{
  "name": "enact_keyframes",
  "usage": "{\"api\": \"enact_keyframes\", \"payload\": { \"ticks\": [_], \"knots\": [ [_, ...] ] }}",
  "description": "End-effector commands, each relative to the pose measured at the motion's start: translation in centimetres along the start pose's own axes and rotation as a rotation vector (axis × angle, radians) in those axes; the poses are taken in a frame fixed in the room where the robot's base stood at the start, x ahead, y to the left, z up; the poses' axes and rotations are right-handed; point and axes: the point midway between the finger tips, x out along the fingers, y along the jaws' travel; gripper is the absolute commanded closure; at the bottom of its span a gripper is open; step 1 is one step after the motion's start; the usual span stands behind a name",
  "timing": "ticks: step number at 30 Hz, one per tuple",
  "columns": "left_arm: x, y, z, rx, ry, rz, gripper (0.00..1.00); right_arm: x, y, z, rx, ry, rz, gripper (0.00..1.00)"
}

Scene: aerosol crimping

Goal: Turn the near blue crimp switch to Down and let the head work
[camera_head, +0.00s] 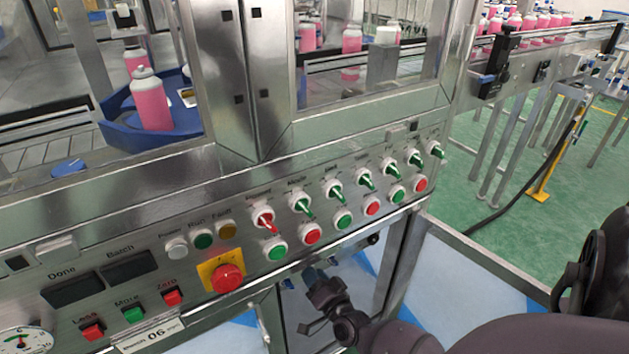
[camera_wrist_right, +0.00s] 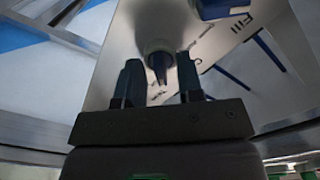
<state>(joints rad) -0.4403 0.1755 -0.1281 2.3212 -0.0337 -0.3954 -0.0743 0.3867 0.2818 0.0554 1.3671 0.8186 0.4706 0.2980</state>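My right gripper (camera_head: 314,278) is under the front edge of the machine's control panel. In the right wrist view it (camera_wrist_right: 160,82) is open, with its two dark fingers apart. A switch (camera_wrist_right: 159,62) with a round metal collar and a dark blue lever shows between and just beyond the fingertips, with a visible gap on each side. Its label is not readable. Another blue switch (camera_wrist_right: 222,8) is at the top of that view, near the word "Fill". In the head view a small blue part (camera_head: 288,284) shows left of the gripper. My left gripper is not in view.
The upper panel (camera_head: 130,225) carries several green and red toggles, round buttons and a red emergency stop (camera_head: 227,278) on yellow, close above my right gripper. A metal frame leg (camera_head: 400,262) stands right of the gripper. Pink cans (camera_head: 151,100) stand behind the panel.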

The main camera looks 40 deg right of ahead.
Motion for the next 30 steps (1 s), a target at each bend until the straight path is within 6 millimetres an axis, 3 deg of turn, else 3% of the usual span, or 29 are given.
{"api": "enact_keyframes", "payload": {
  "ticks": [11, 30],
  "knots": [
    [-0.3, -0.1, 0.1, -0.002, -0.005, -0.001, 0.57, -0.5, -0.1, -0.1, -0.001, 0.002, -0.001, 0.65],
    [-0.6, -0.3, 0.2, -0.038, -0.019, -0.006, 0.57, -10.0, -0.1, -0.1, 0.000, 0.001, -0.001, 0.65]
  ]
}}
